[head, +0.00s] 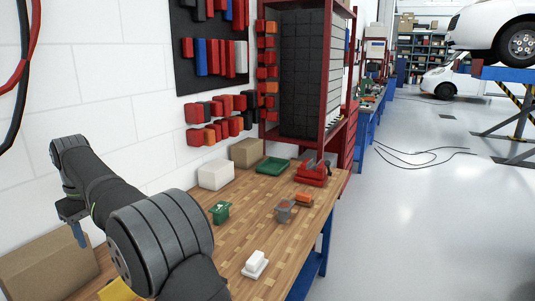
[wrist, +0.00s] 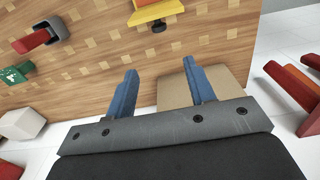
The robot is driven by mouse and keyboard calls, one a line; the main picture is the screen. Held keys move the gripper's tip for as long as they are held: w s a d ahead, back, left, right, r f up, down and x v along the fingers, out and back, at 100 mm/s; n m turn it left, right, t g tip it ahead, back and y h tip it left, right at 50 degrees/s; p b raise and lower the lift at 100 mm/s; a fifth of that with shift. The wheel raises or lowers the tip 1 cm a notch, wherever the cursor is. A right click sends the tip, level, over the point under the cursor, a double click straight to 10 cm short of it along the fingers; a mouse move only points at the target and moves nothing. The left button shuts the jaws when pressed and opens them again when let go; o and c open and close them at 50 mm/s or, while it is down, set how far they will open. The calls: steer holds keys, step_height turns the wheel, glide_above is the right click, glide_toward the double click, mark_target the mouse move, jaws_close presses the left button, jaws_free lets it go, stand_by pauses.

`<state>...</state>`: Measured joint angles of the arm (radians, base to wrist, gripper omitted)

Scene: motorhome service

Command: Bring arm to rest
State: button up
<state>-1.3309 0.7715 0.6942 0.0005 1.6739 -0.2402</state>
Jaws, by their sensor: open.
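My arm reaches in from the bottom of the head view, bent over the left part of the wooden workbench (head: 238,243). My gripper (head: 79,237) hangs at the far left, above a cardboard box (head: 45,268), with a blue finger pointing down. In the wrist view my gripper (wrist: 159,68) shows two blue fingers spread apart with nothing between them. The cardboard box (wrist: 175,92) lies beyond the fingers, apart from them as far as I can tell.
On the bench stand a green bin (head: 220,212), a grey bin (head: 284,210), a white block (head: 255,262), a white box (head: 215,175) and a red vise (head: 312,172). A yellow object (head: 117,290) is partly hidden by my arm. Wall bins (head: 218,132) hang behind.

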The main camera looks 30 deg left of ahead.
mark_target(111, 281)
step_height(111, 281, down, 17)
steer(key=shift+r, duration=0.2)
steer(key=shift+d+r, duration=0.35)
steer(key=shift+d, duration=0.05)
steer(key=shift+d+r, duration=0.1)
steer(key=shift+d, duration=0.35)
steer(key=shift+a, duration=0.1)
steer(key=shift+a+f, duration=0.2)
steer(key=shift+a, duration=0.35)
step_height(111, 281, up, 15)
steer(key=shift+a, duration=0.25)
steer(key=shift+r, duration=0.1)
stand_by(0.8)
